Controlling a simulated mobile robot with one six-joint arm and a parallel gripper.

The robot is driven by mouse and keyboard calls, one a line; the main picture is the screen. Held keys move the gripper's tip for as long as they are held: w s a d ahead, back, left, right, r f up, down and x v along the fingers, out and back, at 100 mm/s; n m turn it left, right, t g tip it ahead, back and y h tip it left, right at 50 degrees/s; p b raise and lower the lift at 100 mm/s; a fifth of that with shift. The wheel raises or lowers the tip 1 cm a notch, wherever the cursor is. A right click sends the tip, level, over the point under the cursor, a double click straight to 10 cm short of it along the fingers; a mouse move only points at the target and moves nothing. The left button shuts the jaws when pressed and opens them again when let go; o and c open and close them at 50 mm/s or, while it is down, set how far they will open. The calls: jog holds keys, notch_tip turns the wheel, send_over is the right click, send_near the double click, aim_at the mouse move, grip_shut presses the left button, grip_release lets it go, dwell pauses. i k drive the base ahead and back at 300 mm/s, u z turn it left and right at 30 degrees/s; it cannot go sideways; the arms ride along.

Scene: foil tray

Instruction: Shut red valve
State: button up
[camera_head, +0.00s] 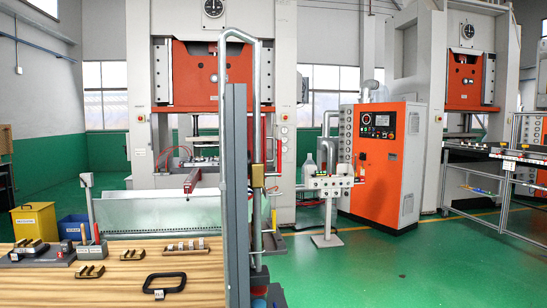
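A silver pipe (257,90) runs up beside a tall grey post (237,200) in the middle of the view and bends over at the top. A brass-coloured fitting (257,176) sits on this pipe at about mid height. A thin upright red bar (263,138) shows just above the fitting and looks like a valve lever in line with the pipe. I cannot tell for certain that it is the red valve's handle. The post hides part of the pipework. My gripper is not in view.
A wooden table (120,285) at front left holds a black handle (165,283), small metal parts and a grey lever device (90,215). Yellow (35,222) and blue (74,228) bins stand behind. An orange control cabinet (383,160) stands right of centre. Green floor (400,270) at right is clear.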

aim_at(278, 173)
jog(key=u, duration=0.3)
jog(key=i, duration=1.05)
jog(key=u, duration=0.1)
